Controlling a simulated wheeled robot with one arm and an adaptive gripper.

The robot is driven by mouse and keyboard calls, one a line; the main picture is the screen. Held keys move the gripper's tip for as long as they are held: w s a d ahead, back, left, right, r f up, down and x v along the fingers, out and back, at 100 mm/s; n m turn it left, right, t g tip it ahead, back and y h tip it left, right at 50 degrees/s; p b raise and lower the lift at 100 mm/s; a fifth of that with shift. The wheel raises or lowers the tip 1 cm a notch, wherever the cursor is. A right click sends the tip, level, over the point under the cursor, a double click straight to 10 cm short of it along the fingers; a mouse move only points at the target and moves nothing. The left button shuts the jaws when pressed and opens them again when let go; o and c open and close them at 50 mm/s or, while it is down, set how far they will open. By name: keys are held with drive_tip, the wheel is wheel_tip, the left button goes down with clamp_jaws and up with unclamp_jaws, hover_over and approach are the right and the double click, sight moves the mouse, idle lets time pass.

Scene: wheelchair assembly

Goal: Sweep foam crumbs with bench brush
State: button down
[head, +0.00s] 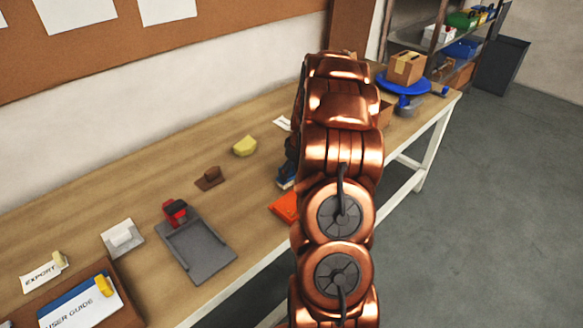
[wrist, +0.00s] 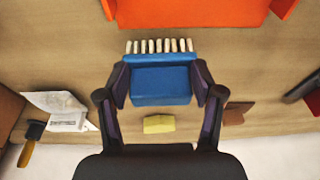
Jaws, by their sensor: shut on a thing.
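My gripper (wrist: 162,88) is shut on the bench brush (wrist: 160,82), gripping its blue body from both sides. The brush's pale bristles point toward the top of the wrist view, at an orange pan-like piece (wrist: 225,8). In the head view my arm hides most of the gripper; a bit of the blue brush (head: 285,184) shows at its left edge. The orange piece (head: 284,207) lies near the bench's front edge, partly behind my arm. I cannot make out separate foam crumbs. I cannot tell whether the bristles touch the bench.
A yellow block (head: 245,146) and a brown piece (head: 210,178) lie on the bench (head: 120,205). A grey tray (head: 198,250) with a red item (head: 175,212) is to the left. A cardboard box (head: 405,67) on a blue round stand (head: 403,87) is at the far right end.

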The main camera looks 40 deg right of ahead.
drive_tip(key=shift+w+r, duration=0.15)
drive_tip(key=shift+r, duration=0.35)
drive_tip(key=shift+w+r, duration=0.15)
drive_tip(key=shift+r, duration=0.35)
drive_tip(key=shift+v, duration=0.85)
drive_tip(key=shift+w+v, duration=0.25)
drive_tip(key=shift+v, duration=0.75)
drive_tip(key=shift+w+v, duration=0.25)
drive_tip(key=shift+v, duration=0.75)
drive_tip(key=shift+r, duration=0.15)
